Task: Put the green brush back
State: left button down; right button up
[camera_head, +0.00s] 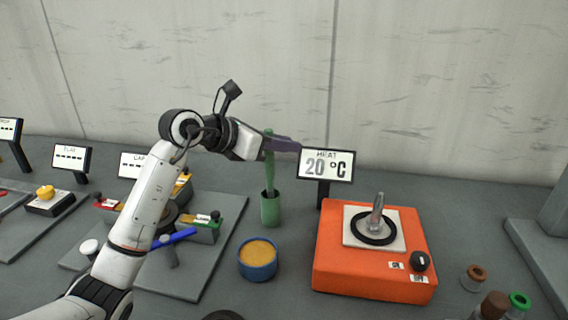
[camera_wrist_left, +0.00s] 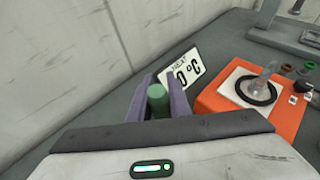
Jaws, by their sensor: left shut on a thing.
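The green brush (camera_head: 269,172) stands upright, its lower end at or inside the mouth of a green cup (camera_head: 270,210); how deep it sits I cannot tell. My left gripper (camera_head: 272,145) is shut on the upper part of the brush's handle. In the left wrist view the round green handle end (camera_wrist_left: 156,93) shows between the two purple fingers. The brush's lower end is hidden in that view. My right gripper is not in view.
A blue bowl (camera_head: 257,268) with orange-yellow contents stands in front of the cup. Right is an orange heater (camera_head: 375,275) with a metal piece and black ring on top; behind it is a "20 °C" sign (camera_head: 327,165). Left is a grey board (camera_head: 190,285) with coloured blocks.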

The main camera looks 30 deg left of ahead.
pick_arm(q)
notch_tip(320, 180, down, 4)
jog(key=shift+r, duration=0.1)
jog(key=shift+w, duration=0.1)
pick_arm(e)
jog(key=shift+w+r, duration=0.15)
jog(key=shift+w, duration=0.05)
pick_arm(q)
jog(key=shift+f, duration=0.25)
jog(key=c, duration=1.6)
grip_release()
jog(key=shift+c, duration=0.2)
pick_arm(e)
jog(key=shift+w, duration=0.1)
